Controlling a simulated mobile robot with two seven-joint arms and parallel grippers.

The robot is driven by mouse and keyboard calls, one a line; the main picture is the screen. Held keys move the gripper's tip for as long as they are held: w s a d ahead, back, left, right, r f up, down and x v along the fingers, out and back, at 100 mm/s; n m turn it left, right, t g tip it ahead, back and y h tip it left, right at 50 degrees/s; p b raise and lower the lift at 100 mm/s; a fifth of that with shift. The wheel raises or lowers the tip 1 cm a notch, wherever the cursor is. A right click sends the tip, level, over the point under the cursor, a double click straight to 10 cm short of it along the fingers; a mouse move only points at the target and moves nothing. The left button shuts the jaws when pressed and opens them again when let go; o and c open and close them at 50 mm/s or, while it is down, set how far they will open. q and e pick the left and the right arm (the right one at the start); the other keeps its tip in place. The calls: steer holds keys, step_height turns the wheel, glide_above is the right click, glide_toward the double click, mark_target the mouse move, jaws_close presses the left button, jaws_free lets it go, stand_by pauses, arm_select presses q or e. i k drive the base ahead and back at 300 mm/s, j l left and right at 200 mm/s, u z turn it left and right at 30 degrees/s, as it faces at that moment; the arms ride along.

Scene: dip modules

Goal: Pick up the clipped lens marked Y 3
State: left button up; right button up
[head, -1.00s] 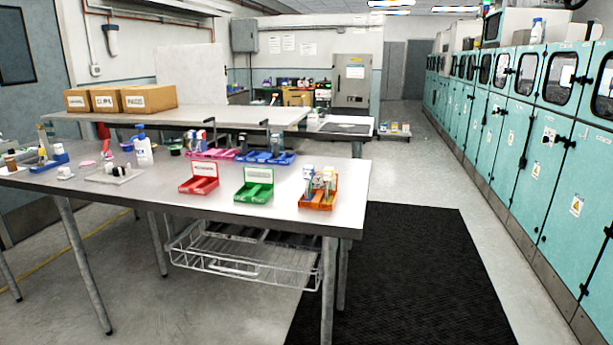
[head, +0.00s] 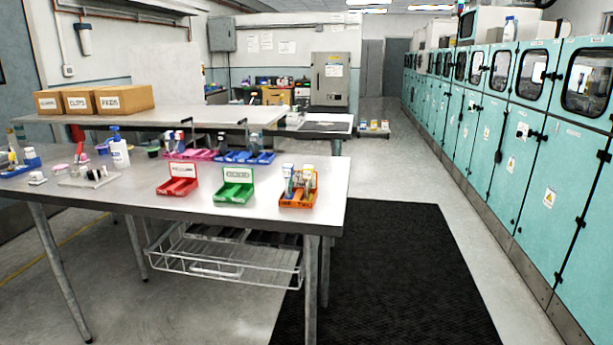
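No lens marked Y 3 can be made out; any such marking is too small to read from here. An orange tray (head: 297,203) at the right end of the near table holds several upright clipped pieces (head: 300,180) with pale tops. A green tray (head: 234,194) and a red tray (head: 178,187) stand left of it and look empty. Behind them are a blue rack (head: 245,157) and a pink rack (head: 190,154), with some small items standing in them. Neither of my grippers is in view.
The near table (head: 130,207) has a white bottle (head: 119,150) and small items on its left, with a wire basket (head: 225,262) beneath. A second table (head: 215,113) with cardboard boxes stands behind. A black mat (head: 390,270) lies clear between the table and the teal cabinets (head: 540,170).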

mark_target(287, 169)
steer(key=i+l, duration=0.3)
steer(key=i, duration=0.2)
steer(key=i+l+u, duration=0.15)
steer(key=u, duration=0.25)
steer(key=i+l+u, duration=0.25)
steer(key=u, duration=0.15)
